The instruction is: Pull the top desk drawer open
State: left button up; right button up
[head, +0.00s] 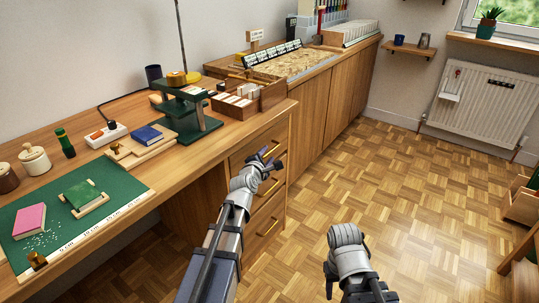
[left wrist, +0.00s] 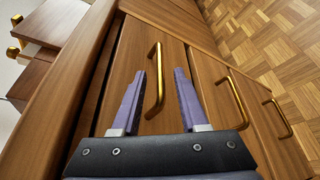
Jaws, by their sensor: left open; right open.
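The top desk drawer (head: 243,151) has a wooden front and looks shut, flush with the desk. Its brass bar handle (left wrist: 155,80) shows in the left wrist view, lying between the two fingers of my left gripper (left wrist: 158,74). The fingers are open, one on each side of the handle, with no visible contact. In the head view my left gripper (head: 270,160) is in front of the drawer and hides part of it. My right gripper (head: 347,262) is open and empty above the floor, away from the desk; its fingers are partly hidden.
Two lower drawers have brass handles, the middle one (left wrist: 235,103) and the bottom one (left wrist: 278,118). The desktop (head: 95,173) carries a green mat (head: 120,192), books, jars and a wooden card box (head: 270,93). The parquet floor (head: 420,200) to the right is clear.

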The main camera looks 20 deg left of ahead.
pick_arm(q)
jog(key=x, duration=0.3)
jog(key=shift+w, duration=0.2)
grip_shut()
jog(key=shift+s, duration=0.1)
dwell(1.2)
